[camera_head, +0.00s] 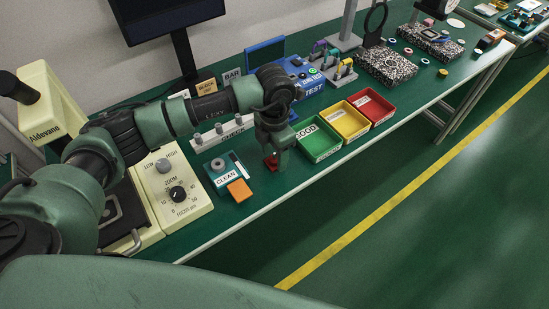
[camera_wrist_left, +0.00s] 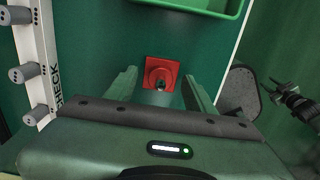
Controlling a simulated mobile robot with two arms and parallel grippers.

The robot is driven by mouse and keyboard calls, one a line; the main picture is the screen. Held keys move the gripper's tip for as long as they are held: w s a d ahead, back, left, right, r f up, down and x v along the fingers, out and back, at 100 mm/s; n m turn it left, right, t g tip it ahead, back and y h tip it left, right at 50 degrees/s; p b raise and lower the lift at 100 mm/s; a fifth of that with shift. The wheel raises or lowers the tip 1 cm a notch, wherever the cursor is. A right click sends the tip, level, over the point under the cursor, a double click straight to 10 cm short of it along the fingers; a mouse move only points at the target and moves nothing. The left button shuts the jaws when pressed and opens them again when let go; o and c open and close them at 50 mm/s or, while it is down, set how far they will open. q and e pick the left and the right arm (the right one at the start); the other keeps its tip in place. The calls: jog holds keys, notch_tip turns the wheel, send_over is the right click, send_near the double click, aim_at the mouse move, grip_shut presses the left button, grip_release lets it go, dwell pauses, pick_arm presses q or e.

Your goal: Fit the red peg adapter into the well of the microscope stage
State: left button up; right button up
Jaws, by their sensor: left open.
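The red peg adapter (camera_wrist_left: 161,72) is a small red square piece with a round raised middle, lying on the green bench. In the head view it shows only partly, low beside the fingers (camera_head: 270,163). My left gripper (camera_head: 274,155) is open above it, pointing down. In the left wrist view its two fingers (camera_wrist_left: 160,88) stand apart, one to each side of the adapter, with nothing held. The cream microscope (camera_head: 52,105) is at the far left of the head view. My left arm covers much of its stage, and I cannot make out the well.
Green, yellow and red bins (camera_head: 345,121) stand right of the gripper. The white CHECK rail (camera_head: 222,133) with grey knobs is behind it. A CLEAN pad (camera_head: 222,177), an orange block (camera_head: 239,190) and the cream control box (camera_head: 175,195) lie left. The bench's front edge is close.

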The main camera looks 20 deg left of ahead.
pick_arm(q)
grip_shut()
dwell(0.3)
